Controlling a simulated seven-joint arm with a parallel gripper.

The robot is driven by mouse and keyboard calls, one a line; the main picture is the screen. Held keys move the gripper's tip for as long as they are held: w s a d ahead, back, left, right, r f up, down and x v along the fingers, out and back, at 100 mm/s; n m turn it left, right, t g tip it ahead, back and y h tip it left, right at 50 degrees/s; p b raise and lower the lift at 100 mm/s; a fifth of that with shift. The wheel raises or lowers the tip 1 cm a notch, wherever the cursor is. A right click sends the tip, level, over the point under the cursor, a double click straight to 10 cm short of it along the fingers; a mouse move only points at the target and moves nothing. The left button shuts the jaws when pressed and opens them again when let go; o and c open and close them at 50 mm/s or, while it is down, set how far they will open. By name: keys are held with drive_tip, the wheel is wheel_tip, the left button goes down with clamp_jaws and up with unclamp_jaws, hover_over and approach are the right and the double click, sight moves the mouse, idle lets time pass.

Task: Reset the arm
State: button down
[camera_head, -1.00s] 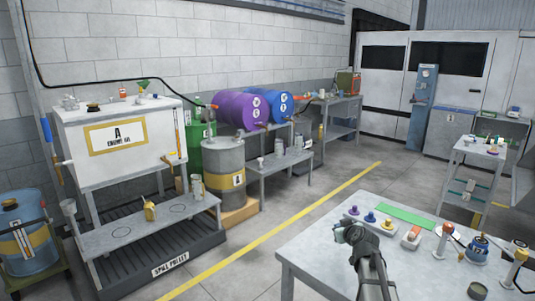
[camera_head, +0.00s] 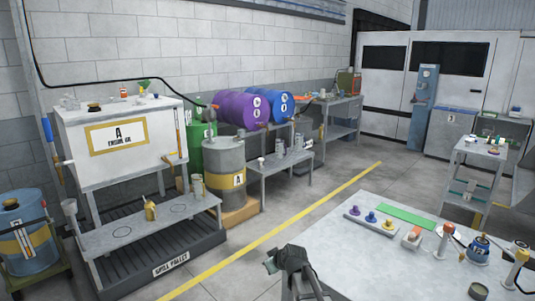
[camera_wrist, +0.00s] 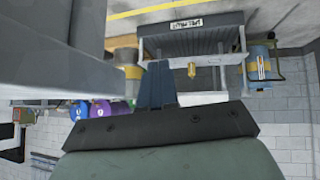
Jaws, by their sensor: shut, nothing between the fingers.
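My gripper (camera_head: 272,263) is in the head view at the near left edge of the grey worktable (camera_head: 350,245). It points left, holds nothing, and is clear of the objects on the table. In the wrist view its dark fingers (camera_wrist: 156,75) are together with nothing between them. The wrist view is upside down and shows the spill pallet (camera_wrist: 195,42) and drums beyond the fingers.
The worktable holds a row of coloured-knob pieces (camera_head: 370,218), a green strip (camera_head: 405,215), a red-topped piece (camera_head: 411,237) and several fittings at right. The white engine oil tank (camera_head: 120,160) stands at left. Open floor with a yellow line (camera_head: 250,250) lies between.

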drive_tip(key=s+d+f+m+g+h, duration=0.15)
drive_tip(key=s+d+f+g, duration=0.3)
drive_tip(key=s+f, duration=0.85)
drive_tip(key=s+d+f+m+g+h, duration=0.1)
drive_tip(key=s+d+f+m+g, duration=0.3)
drive_tip(key=s+f, duration=0.8)
drive_tip(key=s+d+f+g, duration=0.2)
drive_tip(key=s+f, duration=0.2)
drive_tip(key=s, duration=0.6)
drive_tip(key=s+d+f+m+g+h, duration=0.1)
drive_tip(key=s+d+f+g, duration=0.1)
drive_tip(key=s, duration=0.7)
drive_tip(key=s+d+f+m+g+h, duration=0.1)
drive_tip(key=s+d+f+g, duration=0.1)
drive_tip(key=s+f, duration=0.4)
drive_tip(key=s+d, duration=0.1)
drive_tip(key=s, duration=0.3)
drive_tip(key=shift+s+d+f, duration=0.2)
drive_tip(key=shift+s+d, duration=0.1)
drive_tip(key=shift+s, duration=0.05)
